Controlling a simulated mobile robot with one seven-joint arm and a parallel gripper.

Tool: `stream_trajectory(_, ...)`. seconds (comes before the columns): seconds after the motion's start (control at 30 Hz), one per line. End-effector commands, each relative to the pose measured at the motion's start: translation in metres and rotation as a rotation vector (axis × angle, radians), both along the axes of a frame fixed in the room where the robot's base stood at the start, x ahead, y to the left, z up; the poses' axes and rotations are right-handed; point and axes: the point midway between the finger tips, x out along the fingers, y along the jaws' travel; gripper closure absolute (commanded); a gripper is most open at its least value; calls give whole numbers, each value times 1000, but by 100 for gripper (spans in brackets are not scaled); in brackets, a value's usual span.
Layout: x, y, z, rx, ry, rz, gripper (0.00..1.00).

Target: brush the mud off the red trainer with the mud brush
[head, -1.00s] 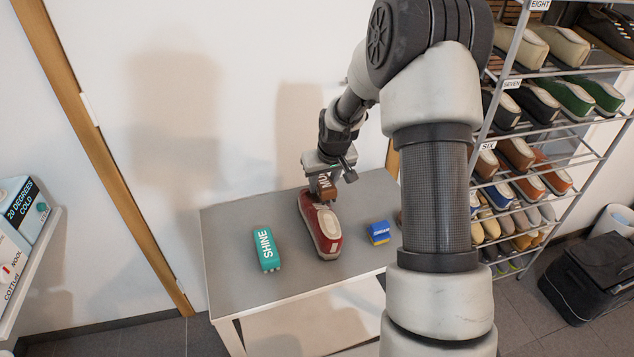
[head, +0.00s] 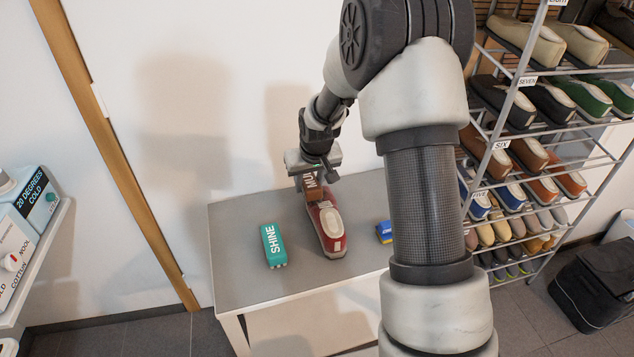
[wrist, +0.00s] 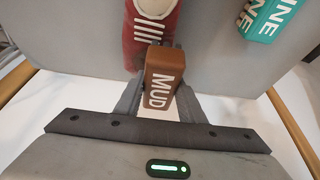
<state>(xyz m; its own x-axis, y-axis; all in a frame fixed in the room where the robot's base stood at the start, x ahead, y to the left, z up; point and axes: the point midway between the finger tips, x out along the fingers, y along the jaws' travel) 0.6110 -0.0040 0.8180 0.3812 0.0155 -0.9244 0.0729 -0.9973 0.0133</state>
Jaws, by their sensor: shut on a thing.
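The red trainer (head: 326,228) with a pale top and sole lies on the grey table. The brown mud brush (head: 312,184), lettered MUD, is held in my gripper (head: 316,178) at the trainer's far end. In the wrist view my gripper (wrist: 158,100) is shut on the mud brush (wrist: 163,78). The brush overlaps the near end of the red trainer (wrist: 152,30), below its white laces. I cannot tell whether the bristles touch the shoe. A darker brownish patch shows on the trainer's side beside the brush.
A teal SHINE brush (head: 272,246) lies left of the trainer. A blue item (head: 384,232) lies to its right, partly behind my arm. A shoe rack (head: 540,130) stands at right, and a shelf with boxes (head: 30,205) at left. The table's front left is clear.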

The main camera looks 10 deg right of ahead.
Motion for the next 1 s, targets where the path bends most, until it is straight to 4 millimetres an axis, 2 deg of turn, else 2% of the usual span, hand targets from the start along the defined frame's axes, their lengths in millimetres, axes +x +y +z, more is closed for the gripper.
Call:
stream_trajectory(0.43,0,4,4,0,-1,0,89)
stream_trajectory(1.0,0,5,59,0,-1,0,89)
